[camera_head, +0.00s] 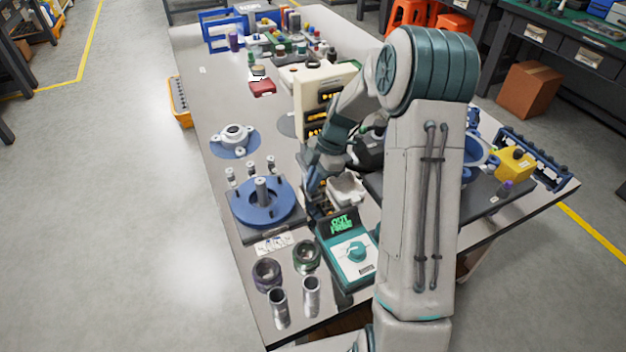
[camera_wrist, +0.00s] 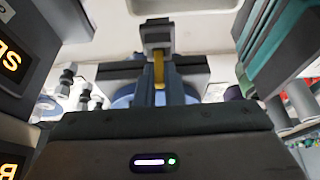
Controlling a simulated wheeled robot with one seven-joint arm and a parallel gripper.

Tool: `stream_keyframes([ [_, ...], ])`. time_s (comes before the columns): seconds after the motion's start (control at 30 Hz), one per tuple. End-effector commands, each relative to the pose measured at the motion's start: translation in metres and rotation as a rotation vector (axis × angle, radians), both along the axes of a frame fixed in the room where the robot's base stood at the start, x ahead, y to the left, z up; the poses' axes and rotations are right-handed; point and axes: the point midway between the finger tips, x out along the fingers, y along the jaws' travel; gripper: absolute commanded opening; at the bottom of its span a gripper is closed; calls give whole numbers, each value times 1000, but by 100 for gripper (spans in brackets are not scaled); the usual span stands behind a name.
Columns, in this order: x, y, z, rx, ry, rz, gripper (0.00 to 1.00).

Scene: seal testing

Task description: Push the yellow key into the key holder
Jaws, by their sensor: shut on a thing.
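My gripper (camera_wrist: 157,55) points away from the wrist camera, its narrow jaws together in the middle of the wrist view. A yellow strip, which looks like the yellow key (camera_wrist: 158,72), shows between the jaws. A small dark block sits at the far end of the jaws; I cannot tell whether it is a fingertip or the key holder. In the head view my gripper (camera_head: 318,203) is low over the table, between the blue round fixture and the white part, partly hidden by my arm. I cannot make out the key holder or whether the key touches it.
A cream unit (camera_head: 312,88) with lit orange displays stands close behind my gripper. A green-lit control box (camera_head: 347,258) with a dial stands just in front. The blue round fixture (camera_head: 263,205) is to the left. Metal cylinders (camera_head: 279,307) and rings stand near the front edge.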

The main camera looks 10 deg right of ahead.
Motion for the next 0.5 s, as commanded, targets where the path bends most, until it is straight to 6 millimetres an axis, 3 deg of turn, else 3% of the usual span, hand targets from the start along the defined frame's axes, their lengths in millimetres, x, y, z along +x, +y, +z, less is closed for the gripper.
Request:
stream_keyframes([
  [0.5, 0, 0, -7, 0, 0, 0, 0],
])
